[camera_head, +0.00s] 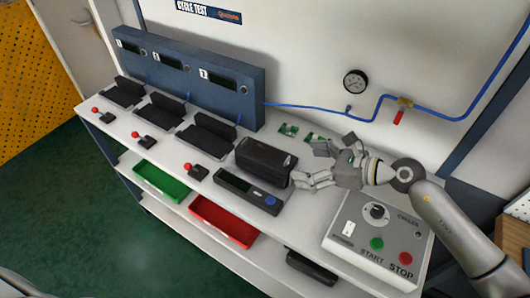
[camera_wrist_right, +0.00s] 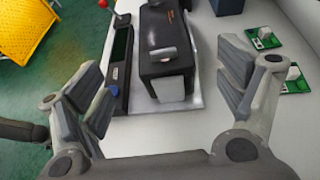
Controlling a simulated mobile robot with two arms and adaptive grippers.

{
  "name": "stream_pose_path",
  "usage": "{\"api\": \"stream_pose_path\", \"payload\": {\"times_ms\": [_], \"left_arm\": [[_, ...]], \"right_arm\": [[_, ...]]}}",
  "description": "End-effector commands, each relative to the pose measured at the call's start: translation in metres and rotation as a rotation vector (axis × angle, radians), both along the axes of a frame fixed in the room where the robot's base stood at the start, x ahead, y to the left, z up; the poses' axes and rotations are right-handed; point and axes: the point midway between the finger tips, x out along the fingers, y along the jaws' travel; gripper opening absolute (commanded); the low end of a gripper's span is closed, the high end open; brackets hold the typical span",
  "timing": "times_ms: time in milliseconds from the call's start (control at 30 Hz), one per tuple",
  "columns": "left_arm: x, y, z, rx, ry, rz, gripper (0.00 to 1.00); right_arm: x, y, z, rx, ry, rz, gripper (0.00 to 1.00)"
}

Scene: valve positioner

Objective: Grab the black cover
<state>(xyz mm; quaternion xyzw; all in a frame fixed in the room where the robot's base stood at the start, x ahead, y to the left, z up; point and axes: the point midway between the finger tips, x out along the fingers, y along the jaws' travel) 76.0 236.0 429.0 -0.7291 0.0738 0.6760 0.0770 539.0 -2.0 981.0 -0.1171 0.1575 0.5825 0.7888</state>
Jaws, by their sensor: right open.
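The black cover (camera_head: 264,157) is a boxy dark shape on the white bench, right of the row of black cradles. In the right wrist view, the black cover (camera_wrist_right: 164,35) lies ahead, between the lines of the two fingers, with a light grey block face at its near end. My right gripper (camera_head: 312,164) is just right of it, with its fingers spread toward it. In the wrist view, the right gripper (camera_wrist_right: 165,88) is open, with nothing held between its fingertips. Whether a finger touches the cover is unclear. My left gripper does not show.
A dark handheld device (camera_head: 248,191) lies close in front of the cover. Green circuit boards (camera_head: 288,130) lie behind. A control box (camera_head: 375,238) with knob and buttons stands at right. Green (camera_head: 161,182) and red (camera_head: 222,220) bins sit on the shelf below.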

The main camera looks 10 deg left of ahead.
Motion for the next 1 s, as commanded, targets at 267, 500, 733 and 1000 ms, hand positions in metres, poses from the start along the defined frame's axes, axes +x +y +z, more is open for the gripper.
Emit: {"api": "stream_pose_path", "payload": {"times_ms": [267,500,733,1000], "left_arm": [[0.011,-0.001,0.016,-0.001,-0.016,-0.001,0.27],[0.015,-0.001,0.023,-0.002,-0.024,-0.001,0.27],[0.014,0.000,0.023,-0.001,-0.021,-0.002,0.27],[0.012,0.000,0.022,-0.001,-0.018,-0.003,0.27]], "right_arm": [[0.008,0.022,-0.009,0.003,0.003,-0.002,0.89],[0.016,0.045,-0.023,0.002,0.001,-0.002,0.89],[0.017,0.046,-0.025,0.001,0.000,-0.002,0.89],[0.017,0.046,-0.025,0.001,0.000,-0.002,0.61]]}}
